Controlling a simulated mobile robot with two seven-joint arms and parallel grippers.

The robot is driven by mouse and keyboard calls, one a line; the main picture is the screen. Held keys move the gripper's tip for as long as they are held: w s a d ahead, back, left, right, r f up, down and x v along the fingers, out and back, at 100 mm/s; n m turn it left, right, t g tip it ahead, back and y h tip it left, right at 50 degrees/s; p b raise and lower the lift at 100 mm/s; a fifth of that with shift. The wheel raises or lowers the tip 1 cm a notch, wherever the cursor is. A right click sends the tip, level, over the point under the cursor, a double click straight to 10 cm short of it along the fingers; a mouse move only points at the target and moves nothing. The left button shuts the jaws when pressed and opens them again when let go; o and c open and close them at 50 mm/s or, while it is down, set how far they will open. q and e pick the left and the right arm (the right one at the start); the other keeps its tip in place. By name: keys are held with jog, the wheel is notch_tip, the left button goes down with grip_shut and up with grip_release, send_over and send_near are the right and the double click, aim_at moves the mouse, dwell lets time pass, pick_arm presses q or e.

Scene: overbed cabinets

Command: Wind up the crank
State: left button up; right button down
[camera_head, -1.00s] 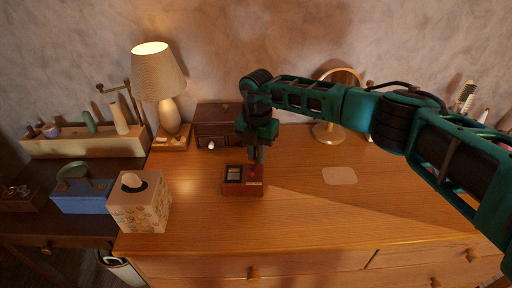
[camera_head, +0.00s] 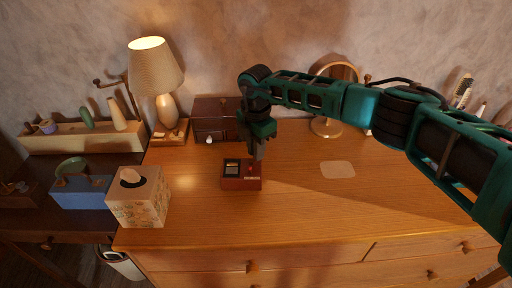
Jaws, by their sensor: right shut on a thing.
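A small dark red box (camera_head: 241,183) with a dark square window on its top sits on the wooden dresser top, left of centre. My right gripper (camera_head: 257,156) reaches down to the box's right rear part and is shut on the crank there. The crank is mostly hidden by the fingers and too small to make out. My left gripper is not in view.
A tissue box (camera_head: 138,199) and a blue box (camera_head: 82,193) stand to the left. A lit lamp (camera_head: 157,75), a dark drawer box (camera_head: 213,118) and a round mirror (camera_head: 326,127) stand along the back. The dresser top (camera_head: 300,210) is clear in front and right.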

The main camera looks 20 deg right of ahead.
jog(key=c, duration=1.1)
grip_release()
notch_tip(320, 180, up, 13)
jog(key=shift+b, duration=0.35)
jog(key=shift+f, duration=0.1)
